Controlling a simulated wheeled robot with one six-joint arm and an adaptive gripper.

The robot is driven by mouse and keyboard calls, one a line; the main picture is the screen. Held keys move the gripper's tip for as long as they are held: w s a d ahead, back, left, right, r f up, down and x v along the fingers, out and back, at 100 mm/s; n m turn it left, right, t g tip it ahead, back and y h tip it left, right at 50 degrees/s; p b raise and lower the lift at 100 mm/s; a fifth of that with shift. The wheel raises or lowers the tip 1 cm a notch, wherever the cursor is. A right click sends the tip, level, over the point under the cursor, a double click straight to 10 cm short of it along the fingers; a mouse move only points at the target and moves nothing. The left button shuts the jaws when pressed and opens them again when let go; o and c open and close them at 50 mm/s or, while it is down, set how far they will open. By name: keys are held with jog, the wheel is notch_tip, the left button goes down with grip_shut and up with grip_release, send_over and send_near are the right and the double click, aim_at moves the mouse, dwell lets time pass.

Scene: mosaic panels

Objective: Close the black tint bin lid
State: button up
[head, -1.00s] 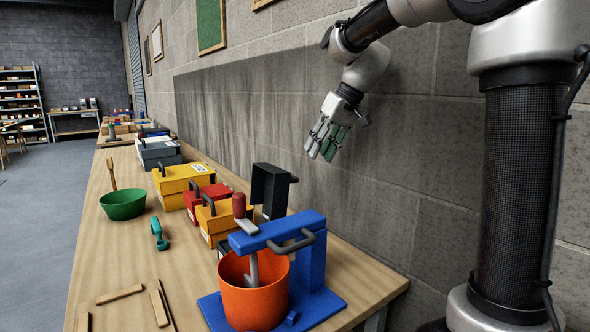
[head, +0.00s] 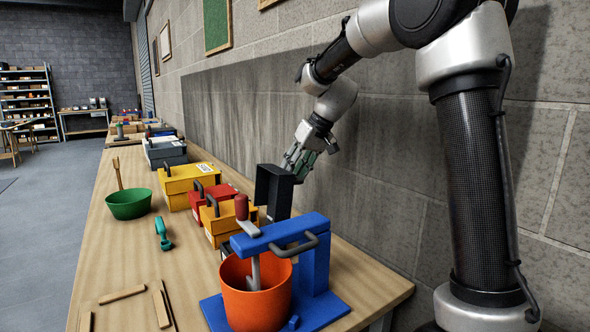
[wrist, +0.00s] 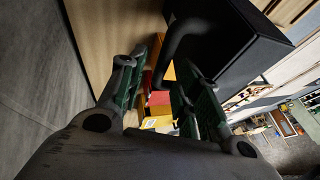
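The black tint bin lid (head: 273,190) stands raised, close to upright, behind the blue press on the bench. Its bin body is mostly hidden behind the press and the orange bucket. My gripper (head: 298,166) is just behind the lid, on its wall side, near its upper edge. In the wrist view my gripper (wrist: 160,90) is open, its two green fingers spread. The lid's dark curved handle (wrist: 172,48) lies in the gap between them, and the dark lid (wrist: 235,45) is beyond the right finger. I cannot tell whether a finger touches the handle.
The blue press (head: 312,262) and orange bucket (head: 255,295) stand in front of the lid. Orange (head: 228,222), red (head: 205,203) and yellow (head: 180,185) bins line the bench beyond. A green bowl (head: 127,205) is at left. The block wall (head: 400,180) is close behind my arm.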

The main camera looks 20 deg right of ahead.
grip_shut()
jog(key=s+a+n+t+h, duration=0.2)
jog(key=s+a+t+h, duration=0.15)
jog(key=a+h, duration=0.65)
jog(key=s+a+f+n+t+h, duration=0.2)
jog(key=s+a+f+t+h, duration=0.1)
jog(key=a+f+h, duration=0.4)
jog(key=shift+s+a+f+n+t, duration=0.25)
jog(key=shift+a+f+n+t, duration=0.1)
jog(key=shift+a+f, duration=1.5)
jog(key=shift+a+r, duration=0.1)
grip_release()
